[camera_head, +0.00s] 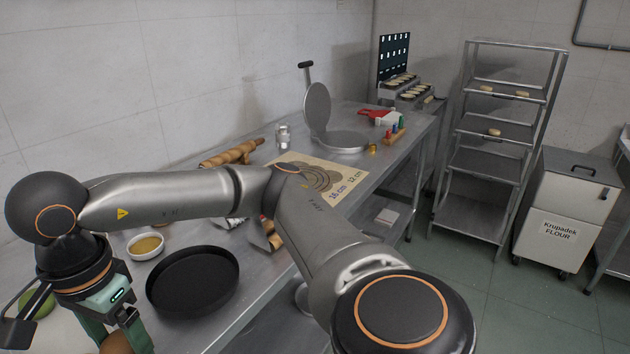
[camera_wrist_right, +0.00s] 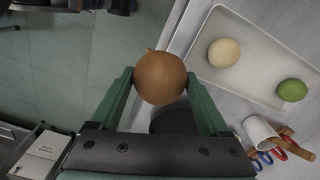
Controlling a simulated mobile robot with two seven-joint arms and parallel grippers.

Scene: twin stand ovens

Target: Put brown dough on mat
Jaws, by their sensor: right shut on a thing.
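The brown dough (camera_wrist_right: 160,78) is a round ball between the green fingers of my right gripper (camera_wrist_right: 160,85) in the right wrist view. The gripper is shut on it. In the head view my right gripper (camera_head: 115,338) is at the bottom left, with part of the brown dough (camera_head: 114,344) showing between its fingers at the frame edge. The beige mat (camera_head: 320,167) with printed circles and size marks lies on the metal table, up and right of the gripper. My arm hides part of the mat. My left gripper is not in view.
A white tray (camera_wrist_right: 212,74) holds a pale dough (camera_wrist_right: 224,52) and a green dough (camera_wrist_right: 292,90). A black pan (camera_head: 193,281) and a bowl (camera_head: 146,246) lie between gripper and mat. A rolling pin (camera_head: 231,153) and an open round press (camera_head: 340,141) stand near the mat.

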